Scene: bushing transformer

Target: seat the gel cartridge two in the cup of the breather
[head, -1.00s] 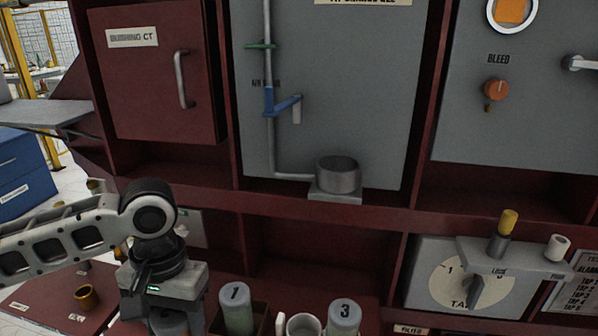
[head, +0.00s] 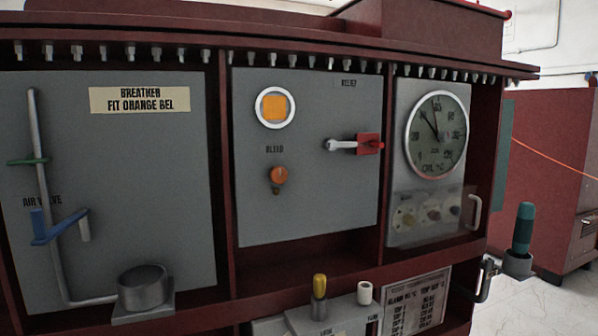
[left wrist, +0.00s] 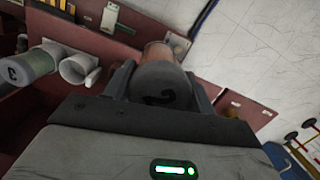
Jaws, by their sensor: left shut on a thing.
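The gel cartridge two (left wrist: 162,88), a grey-topped cylinder marked 2, sits between the fingers of my left gripper (left wrist: 162,90) in the left wrist view. The gripper is shut on it. The breather's cup (head: 143,286), a round grey metal cup on a small ledge, is at the lower left of the head view, below the breather panel (head: 130,170). Its inside is barely visible. My left gripper is out of the head view, so its distance from the cup cannot be told. My right gripper is not seen.
A pipe (head: 50,200) with a blue air valve handle (head: 60,228) runs down to the cup's left side. A yellow-tipped peg (head: 319,287) and a white knob (head: 365,292) stand right of it. Another cartridge (left wrist: 32,66) and a white cup (left wrist: 78,69) show in the left wrist view.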

